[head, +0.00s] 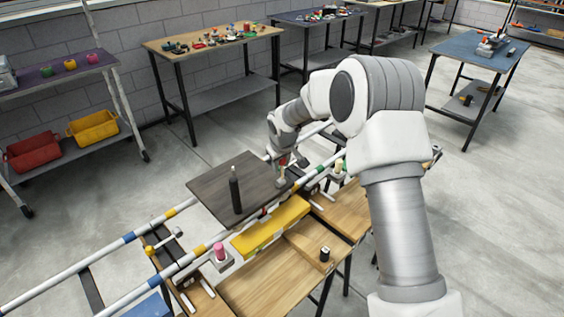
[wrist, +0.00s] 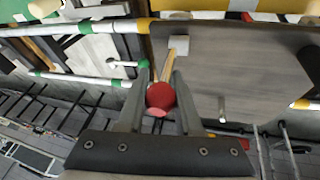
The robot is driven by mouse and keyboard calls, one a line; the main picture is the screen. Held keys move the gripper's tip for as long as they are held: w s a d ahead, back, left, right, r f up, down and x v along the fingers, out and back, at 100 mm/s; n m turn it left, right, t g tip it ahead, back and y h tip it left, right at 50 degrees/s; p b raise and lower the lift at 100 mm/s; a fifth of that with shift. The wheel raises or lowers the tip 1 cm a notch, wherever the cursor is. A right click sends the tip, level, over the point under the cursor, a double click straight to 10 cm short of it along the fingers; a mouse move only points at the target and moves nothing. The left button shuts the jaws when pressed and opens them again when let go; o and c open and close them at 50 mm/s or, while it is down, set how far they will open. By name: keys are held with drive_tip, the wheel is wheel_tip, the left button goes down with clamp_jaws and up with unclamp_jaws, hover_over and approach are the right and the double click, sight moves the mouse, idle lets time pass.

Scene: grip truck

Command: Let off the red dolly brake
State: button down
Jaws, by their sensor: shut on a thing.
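The dolly is a dark flat board (head: 215,190) on white rails, and it fills much of the wrist view (wrist: 235,70). A brake lever with a round red knob (wrist: 160,97) and a thin tan stem (wrist: 168,65) rises from a small grey block (wrist: 179,45) at the board's edge. My gripper (wrist: 161,88) is shut on the red knob, with one finger on each side of it. In the head view my gripper (head: 284,172) is over the board's right part, and my arm partly covers that area.
A dark upright post (head: 235,192) stands on the board. White rails (head: 60,283) with coloured bands run past it. A yellow block (head: 270,228), a pink-topped peg (head: 219,250) and a small black piece (head: 324,254) are on the wooden bench (head: 265,285) in front.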

drive_tip(key=shift+f, duration=0.1)
idle(0.3)
drive_tip(key=c, duration=0.6)
unclamp_jaws()
drive_tip(key=shift+s+r, duration=0.15)
drive_tip(key=shift+r, duration=0.35)
drive_tip(key=p+v, duration=0.1)
drive_tip(key=v, duration=1.5)
drive_tip(key=shift+r, duration=0.2)
drive_tip(key=shift+s, duration=0.1)
